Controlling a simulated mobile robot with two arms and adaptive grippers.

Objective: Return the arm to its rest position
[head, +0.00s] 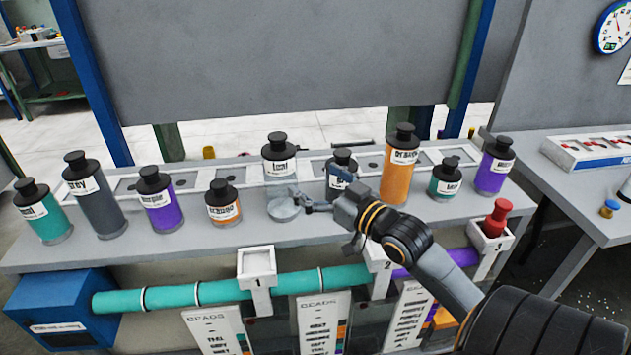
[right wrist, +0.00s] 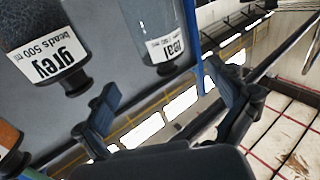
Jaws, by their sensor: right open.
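My right gripper (head: 318,188) is open and empty above the bench, between a clear bottle (head: 281,200) with a black cap and a dark bottle (head: 341,165) partly behind its fingers. In the right wrist view its two fingers (right wrist: 163,98) stand wide apart with nothing between them. A bottle labelled grey (right wrist: 45,55) and a clear bottle (right wrist: 152,40) appear upside down beyond them. My right arm reaches in from the lower right. My left gripper is not in view.
An orange bottle (head: 397,175) stands close to the right gripper. Other bottles line the bench (head: 130,240). A side table (head: 575,205) is at right.

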